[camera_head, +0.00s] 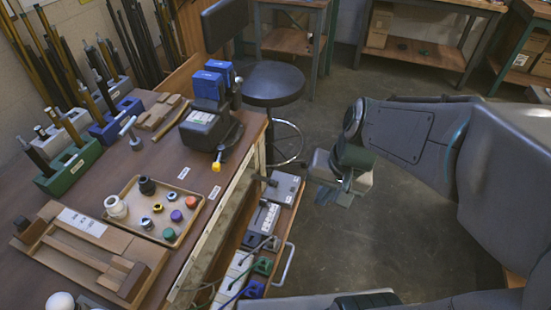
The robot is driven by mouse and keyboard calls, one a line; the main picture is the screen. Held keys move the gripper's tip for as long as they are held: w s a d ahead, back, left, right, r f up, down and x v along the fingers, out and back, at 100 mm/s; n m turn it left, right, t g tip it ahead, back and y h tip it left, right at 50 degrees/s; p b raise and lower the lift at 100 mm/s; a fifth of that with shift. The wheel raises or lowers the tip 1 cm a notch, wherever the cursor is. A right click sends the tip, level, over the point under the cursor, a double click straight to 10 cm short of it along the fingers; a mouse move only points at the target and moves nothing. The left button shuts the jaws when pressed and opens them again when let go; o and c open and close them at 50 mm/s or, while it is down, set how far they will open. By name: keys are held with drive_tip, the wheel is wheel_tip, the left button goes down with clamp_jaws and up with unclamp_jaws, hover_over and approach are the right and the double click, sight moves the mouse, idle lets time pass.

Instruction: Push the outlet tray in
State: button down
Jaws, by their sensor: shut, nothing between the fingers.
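The outlet tray (288,226) is pulled out from under the right side of the workbench, with its wooden front edge over the floor. It carries grey power boxes (284,187), a power strip (264,217), green and blue plugs and cables. A pale bar handle (285,264) is on its front edge, toward the near end. My gripper (326,192) is to the right of the tray's far end, apart from the handle. It looks shut and empty; its fingertips are small and partly hidden by its own body.
The workbench (150,172) holds a shallow parts tray (190,237), a wooden jig (92,252), a black device (210,130) and racks of rods. A round black stool (272,84) stands beyond the bench. The floor (370,240) right of the tray is open.

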drive_tip(key=w+a+f+m+y+b, duration=0.25)
drive_tip(key=w+f+m+y, duration=0.25)
drive_tip(key=w+f+m, duration=0.35)
drive_tip(key=m+t+y+b, duration=0.1)
drive_tip(key=m+t, duration=0.1)
drive_tip(key=m, duration=0.9)
approach(267, 206)
drive_tip(key=f, duration=0.4)
drive_tip(key=shift+s, duration=0.35)
drive_tip(key=a, duration=0.1)
drive_tip(key=w+a, duration=0.1)
drive_tip(key=a, duration=0.1)
drive_tip(key=shift+w+a, duration=0.1)
drive_tip(key=shift+w, duration=0.1)
drive_tip(key=shift+w+a+t, duration=0.2)
drive_tip(key=shift+a+t, duration=0.1)
drive_tip(key=shift+a, duration=0.1)
